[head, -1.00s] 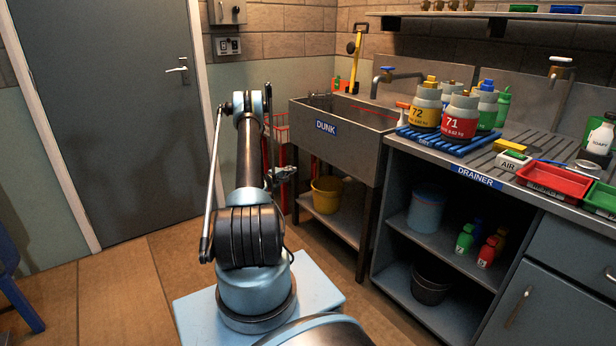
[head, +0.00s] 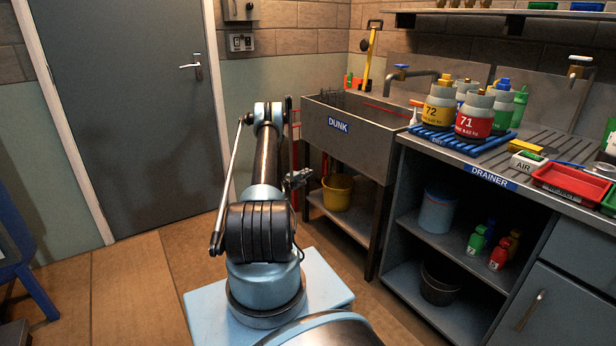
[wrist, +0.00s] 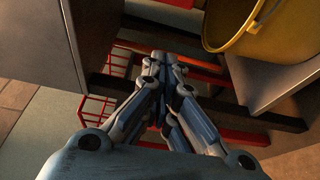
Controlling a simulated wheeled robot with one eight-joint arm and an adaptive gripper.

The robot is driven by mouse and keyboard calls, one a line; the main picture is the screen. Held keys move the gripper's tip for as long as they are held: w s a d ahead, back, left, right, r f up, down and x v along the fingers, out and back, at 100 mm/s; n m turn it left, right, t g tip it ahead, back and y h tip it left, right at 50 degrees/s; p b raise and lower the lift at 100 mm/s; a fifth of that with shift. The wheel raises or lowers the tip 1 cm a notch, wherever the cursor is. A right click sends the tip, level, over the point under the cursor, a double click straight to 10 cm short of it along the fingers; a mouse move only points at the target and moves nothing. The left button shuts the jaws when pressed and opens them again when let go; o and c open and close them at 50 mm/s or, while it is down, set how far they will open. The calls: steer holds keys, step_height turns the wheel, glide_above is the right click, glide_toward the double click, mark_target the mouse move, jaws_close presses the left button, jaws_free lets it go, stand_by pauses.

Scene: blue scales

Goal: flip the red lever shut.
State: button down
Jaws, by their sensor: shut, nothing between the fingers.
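My gripper (head: 298,179) is low in front of the sink's left end, beside the sink's legs. In the wrist view my gripper (wrist: 165,60) has its fingers together with nothing between them. A red-orange bar (wrist: 200,65) lies just beyond and to the right of the fingertips. I cannot tell whether it is the red lever or whether the fingers touch it. No lever stands out clearly in the head view; my arm and the sink hide part of that area.
The sink (head: 338,150) has a yellow bucket (head: 338,192) on its lower shelf, which shows close by in the wrist view (wrist: 238,25). A red wire rack (wrist: 97,110) is left of the fingers. The drainer counter (head: 490,177) stands right. Floor (head: 130,270) is clear at left.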

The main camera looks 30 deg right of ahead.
mark_target(326, 168)
steer(key=s+d, duration=0.1)
steer(key=d, duration=0.6)
stand_by(0.4)
